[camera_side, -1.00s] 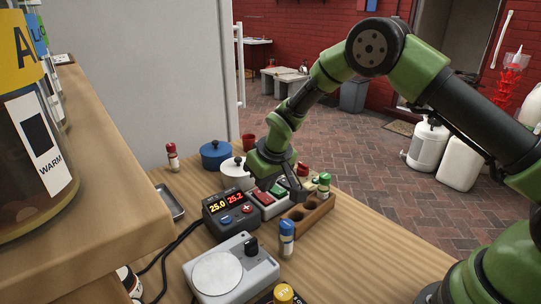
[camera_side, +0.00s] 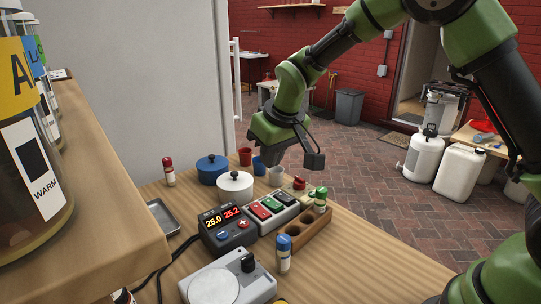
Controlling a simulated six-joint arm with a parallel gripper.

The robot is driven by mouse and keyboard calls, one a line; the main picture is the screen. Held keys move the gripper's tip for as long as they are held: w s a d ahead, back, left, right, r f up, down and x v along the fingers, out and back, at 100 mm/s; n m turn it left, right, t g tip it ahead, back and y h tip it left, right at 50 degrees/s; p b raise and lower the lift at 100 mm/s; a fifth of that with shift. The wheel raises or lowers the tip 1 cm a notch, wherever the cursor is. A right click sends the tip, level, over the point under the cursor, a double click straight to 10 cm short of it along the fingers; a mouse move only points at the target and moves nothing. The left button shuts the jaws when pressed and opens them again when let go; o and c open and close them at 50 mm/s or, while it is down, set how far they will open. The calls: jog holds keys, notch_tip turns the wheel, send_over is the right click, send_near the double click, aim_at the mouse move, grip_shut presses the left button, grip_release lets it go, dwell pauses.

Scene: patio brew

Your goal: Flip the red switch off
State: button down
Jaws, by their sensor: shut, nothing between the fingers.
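The red switch (camera_side: 261,211) is a rocker at the left end of a light grey switch box (camera_side: 289,215) on the wooden table. The tilt of the red rocker is too small to read. My gripper (camera_side: 270,163) is shut and empty. It is raised in the air above and behind the box, apart from the switches. Its fingertips are dark and hard to make out.
A temperature controller (camera_side: 228,229) stands left of the box. A wooden rack (camera_side: 306,232) with a green-capped vial (camera_side: 320,200) lies right of it. The front-right table is clear.

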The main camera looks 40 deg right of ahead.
aim_at(255, 206)
jog(key=shift+w+r, duration=0.2)
jog(key=shift+w, duration=0.2)
jog(key=x, duration=0.9)
jog(key=s+x, duration=0.1)
jog(key=x, duration=0.4)
jog(key=shift+f, duration=0.15)
